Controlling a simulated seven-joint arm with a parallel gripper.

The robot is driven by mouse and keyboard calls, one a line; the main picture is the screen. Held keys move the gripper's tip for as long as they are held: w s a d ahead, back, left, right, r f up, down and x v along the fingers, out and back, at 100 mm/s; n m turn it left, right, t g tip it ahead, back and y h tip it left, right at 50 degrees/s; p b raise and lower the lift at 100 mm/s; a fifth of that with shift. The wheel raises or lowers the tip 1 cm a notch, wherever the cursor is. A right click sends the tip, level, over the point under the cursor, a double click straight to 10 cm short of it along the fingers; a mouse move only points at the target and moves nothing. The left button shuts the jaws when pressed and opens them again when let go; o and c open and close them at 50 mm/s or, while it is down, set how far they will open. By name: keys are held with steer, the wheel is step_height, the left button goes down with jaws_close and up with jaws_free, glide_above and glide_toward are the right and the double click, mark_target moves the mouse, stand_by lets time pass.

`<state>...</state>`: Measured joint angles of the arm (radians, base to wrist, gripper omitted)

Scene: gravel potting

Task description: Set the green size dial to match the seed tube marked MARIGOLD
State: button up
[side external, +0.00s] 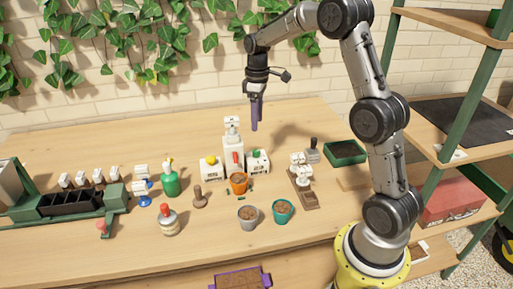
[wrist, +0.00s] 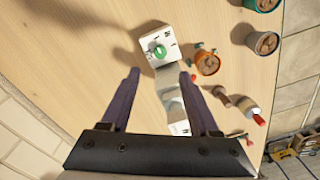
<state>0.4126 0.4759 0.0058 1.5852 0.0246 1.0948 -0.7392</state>
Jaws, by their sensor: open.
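The green size dial (side external: 258,155) is a round knob on a small white box, right of a tall white dispenser (side external: 233,150). In the wrist view, the dial (wrist: 158,48) is on the box's face, with dark marks around it too small to read. My gripper (side external: 254,128) hangs fingers down above and behind the box, apart from it. In the wrist view, my gripper (wrist: 160,74) is open with nothing held; the box lies just beyond the fingertips. I cannot make out a tube marked MARIGOLD; labels are too small to read.
A similar white box with a yellow knob (side external: 210,161) stands left of the dispenser. Orange (side external: 238,184), grey (side external: 248,216) and teal (side external: 283,211) pots stand in front. A green rack (side external: 112,197) with a black tray is far left. The table behind the boxes is clear.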

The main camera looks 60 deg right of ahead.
mark_target(256, 150)
steer(key=f, duration=1.1)
steer(key=shift+a, duration=0.2)
steer(key=shift+s, duration=0.1)
jaws_close()
